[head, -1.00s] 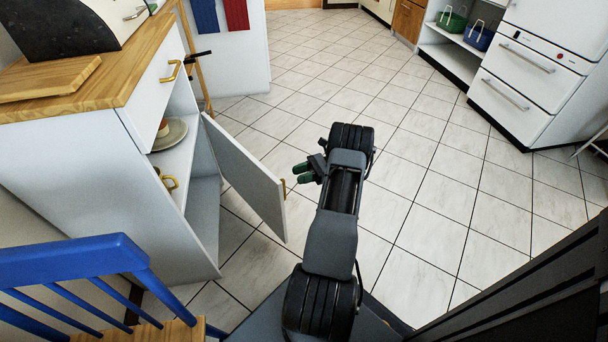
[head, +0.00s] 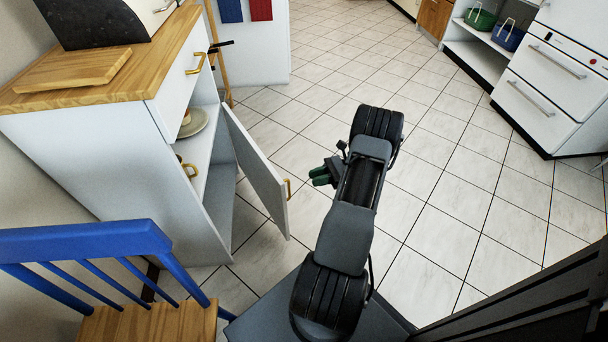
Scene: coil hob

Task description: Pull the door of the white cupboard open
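The white cupboard (head: 90,160) stands at the left with a wooden top. Its door (head: 258,172) is swung well out from the front, and the shelf inside shows. The door's brass handle (head: 288,188) is at its free edge. My gripper (head: 318,176) has green fingertips and is to the right of the handle, apart from it with floor showing between. The fingertips point left towards the door. Nothing shows between them, and a small gap seems to part them.
A blue chair (head: 90,245) with a wooden seat stands at the lower left, close to the cupboard. A plate (head: 195,123) and a brass-coloured cup (head: 188,168) are inside. A drawer (head: 185,75) is above the door. Tiled floor is clear ahead and right.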

